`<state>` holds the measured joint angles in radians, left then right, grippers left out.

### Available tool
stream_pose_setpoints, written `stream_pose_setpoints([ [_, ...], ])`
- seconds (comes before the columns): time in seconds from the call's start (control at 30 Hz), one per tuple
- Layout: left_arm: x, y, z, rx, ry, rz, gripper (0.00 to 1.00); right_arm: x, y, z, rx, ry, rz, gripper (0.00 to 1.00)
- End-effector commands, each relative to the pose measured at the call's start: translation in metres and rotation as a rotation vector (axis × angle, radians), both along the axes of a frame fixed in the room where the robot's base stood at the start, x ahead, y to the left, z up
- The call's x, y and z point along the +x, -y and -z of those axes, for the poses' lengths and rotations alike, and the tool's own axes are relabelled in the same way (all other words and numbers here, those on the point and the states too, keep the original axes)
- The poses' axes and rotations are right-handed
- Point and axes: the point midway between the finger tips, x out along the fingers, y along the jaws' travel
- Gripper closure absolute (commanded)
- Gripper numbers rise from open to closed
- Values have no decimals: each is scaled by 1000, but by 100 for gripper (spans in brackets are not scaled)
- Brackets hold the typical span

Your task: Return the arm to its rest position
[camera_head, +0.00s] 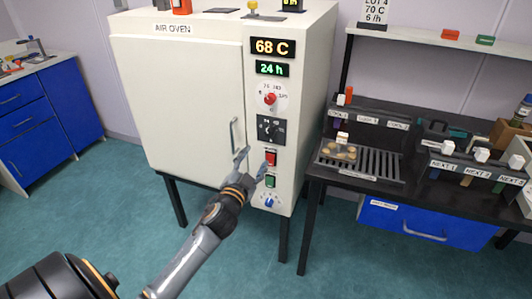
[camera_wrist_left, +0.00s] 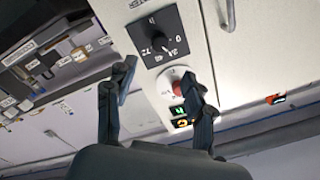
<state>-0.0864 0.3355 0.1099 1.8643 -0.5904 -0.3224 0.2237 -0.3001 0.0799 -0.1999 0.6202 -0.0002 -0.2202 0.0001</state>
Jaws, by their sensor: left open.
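My left gripper (camera_head: 254,168) is open in front of the air oven's control panel, between the door handle and the red and green switches. It holds nothing. In the left wrist view its two fingers (camera_wrist_left: 158,95) stand apart, with the oven panel behind them. The air oven (camera_head: 175,100) is a white cabinet with its door shut. Its displays read 68 C and 24 h. A red knob (camera_head: 270,99) and a black timer dial (camera_head: 270,129) sit on the panel; the dial also shows in the wrist view (camera_wrist_left: 158,42). My right gripper is not in view.
A dark bench (camera_head: 330,178) stands right of the oven, with a slatted rack (camera_head: 385,165), labelled bins and a blue drawer (camera_head: 410,222). A blue cabinet (camera_head: 45,120) stands at the far left. The floor (camera_head: 110,215) before the oven is clear apart from my arm.

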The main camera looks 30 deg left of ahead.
Motion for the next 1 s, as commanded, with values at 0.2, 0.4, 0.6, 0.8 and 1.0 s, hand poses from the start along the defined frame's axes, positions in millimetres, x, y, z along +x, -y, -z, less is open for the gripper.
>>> stream_pose_setpoints([
  [0.2, 0, 0, 1, 0, -1, 0, 47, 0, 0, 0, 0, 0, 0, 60],
  [0.4, -2, 2, 58, -49, -105, 2, 47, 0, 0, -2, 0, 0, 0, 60],
  [0.6, -33, 20, 199, -172, -362, 4, 47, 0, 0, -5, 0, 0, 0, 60],
  [0.8, -103, 50, 334, -295, -625, -5, 47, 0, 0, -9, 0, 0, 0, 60],
  [1.0, -205, 86, 443, -403, -881, -28, 47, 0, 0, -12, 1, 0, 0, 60],
])
